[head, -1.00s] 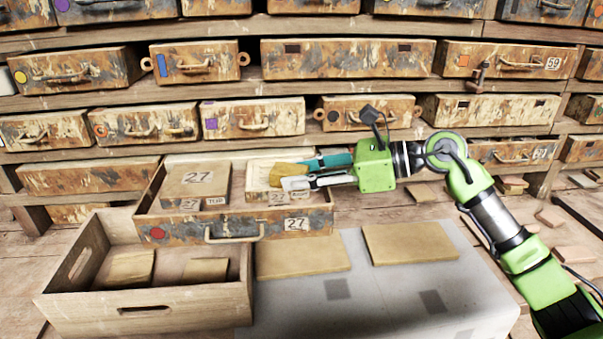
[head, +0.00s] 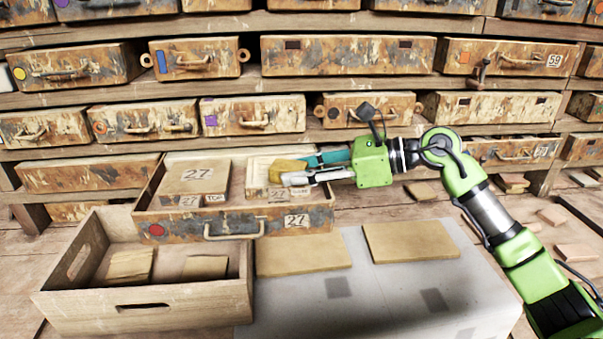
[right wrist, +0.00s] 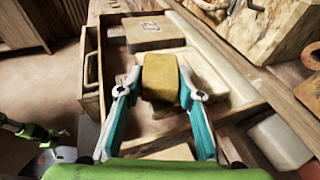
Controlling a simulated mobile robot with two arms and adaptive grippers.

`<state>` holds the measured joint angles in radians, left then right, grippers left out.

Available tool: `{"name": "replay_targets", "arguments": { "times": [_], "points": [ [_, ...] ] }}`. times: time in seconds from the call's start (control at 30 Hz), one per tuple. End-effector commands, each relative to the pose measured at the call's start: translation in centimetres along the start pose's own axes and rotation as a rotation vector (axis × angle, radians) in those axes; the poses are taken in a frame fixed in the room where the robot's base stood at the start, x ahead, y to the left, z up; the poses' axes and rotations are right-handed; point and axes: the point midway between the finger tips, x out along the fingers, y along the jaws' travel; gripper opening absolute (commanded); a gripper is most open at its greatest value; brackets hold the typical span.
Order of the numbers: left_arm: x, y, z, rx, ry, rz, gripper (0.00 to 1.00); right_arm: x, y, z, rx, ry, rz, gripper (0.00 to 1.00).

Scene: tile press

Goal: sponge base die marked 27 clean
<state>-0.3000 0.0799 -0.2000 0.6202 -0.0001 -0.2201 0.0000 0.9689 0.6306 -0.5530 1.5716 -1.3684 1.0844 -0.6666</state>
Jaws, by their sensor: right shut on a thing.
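My right gripper (head: 296,172) is shut on a yellow sponge (head: 283,168). The sponge is over the pale upper face of the base die (head: 257,166), the right block in the open drawer marked 27 (head: 180,225). It seems to touch the die, but the contact is hidden. In the right wrist view the sponge (right wrist: 160,75) sits between the teal fingers and covers part of the pale die (right wrist: 205,70). The other block (head: 196,178), marked 27 and TOP, lies left of it. Green and black parts, likely of my left arm, show at the right wrist view's left edge.
A wooden crate (head: 190,310) with two tan pieces stands in front of the drawer. Two flat tan slabs (head: 300,255) (head: 410,241) lie on the grey surface (head: 385,300). Rows of closed drawers (head: 345,64) fill the back.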

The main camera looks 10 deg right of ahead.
Motion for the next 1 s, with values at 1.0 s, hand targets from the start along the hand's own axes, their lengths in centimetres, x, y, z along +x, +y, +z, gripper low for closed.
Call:
{"name": "replay_targets", "arguments": {
  "times": [1.0],
  "points": [
    [0.1,0.0,0.0,0.000,0.000,0.000,1.00,0.8,-2.4,0.0,0.002,0.004,-0.001,0.15]
  ]
}}
